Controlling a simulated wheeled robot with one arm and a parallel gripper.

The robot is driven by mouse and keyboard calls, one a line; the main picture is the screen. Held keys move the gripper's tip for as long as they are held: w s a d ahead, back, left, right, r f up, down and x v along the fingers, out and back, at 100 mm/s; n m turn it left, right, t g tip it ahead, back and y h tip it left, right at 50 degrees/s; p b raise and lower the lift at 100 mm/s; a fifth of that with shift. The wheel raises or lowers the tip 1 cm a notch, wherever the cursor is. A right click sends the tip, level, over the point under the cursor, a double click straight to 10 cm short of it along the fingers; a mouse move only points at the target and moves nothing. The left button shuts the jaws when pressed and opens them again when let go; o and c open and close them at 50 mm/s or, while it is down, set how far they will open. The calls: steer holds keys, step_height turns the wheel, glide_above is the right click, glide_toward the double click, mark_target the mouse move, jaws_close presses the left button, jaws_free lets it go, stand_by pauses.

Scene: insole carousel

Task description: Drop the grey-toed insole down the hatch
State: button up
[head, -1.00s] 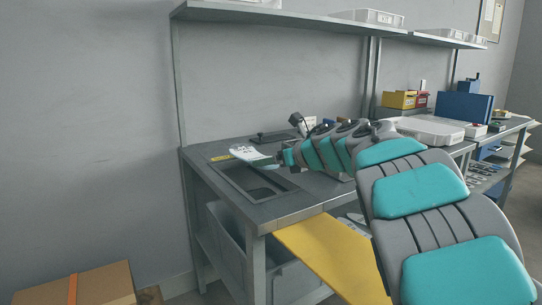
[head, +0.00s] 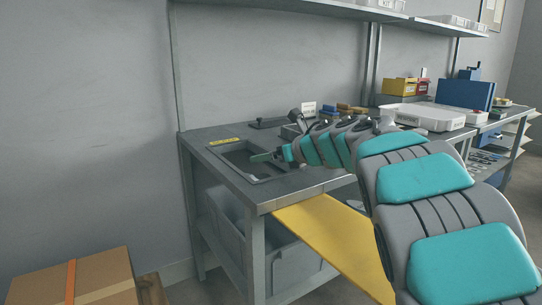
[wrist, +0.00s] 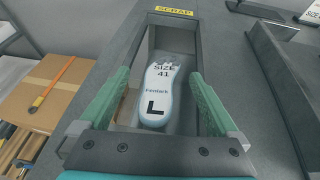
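The insole (wrist: 160,92) is white with a pale blue edge, printed "SIZE 41", "Fenlark" and "L". In the wrist view it shows inside the hatch opening, below and between my fingers, toe end toward the SCRAP label. I cannot tell whether it is falling or resting; the toe's grey is faint. The head view does not show it. The hatch (head: 262,179) is a rectangular opening in the grey bench top, marked by a yellow SCRAP label (wrist: 175,11). My gripper (head: 260,158) is over the hatch; its green fingers are wide apart in the wrist view, touching nothing.
A grey bin (head: 232,232) stands under the bench. A yellow sloping panel (head: 335,235) juts from the bench front. A cardboard box (head: 75,283) is on the left. A white tray (head: 425,118) and small blocks (head: 345,109) lie farther right.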

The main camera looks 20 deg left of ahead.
steer(key=shift+b+v, duration=0.5)
steer(key=shift+v, duration=3.4)
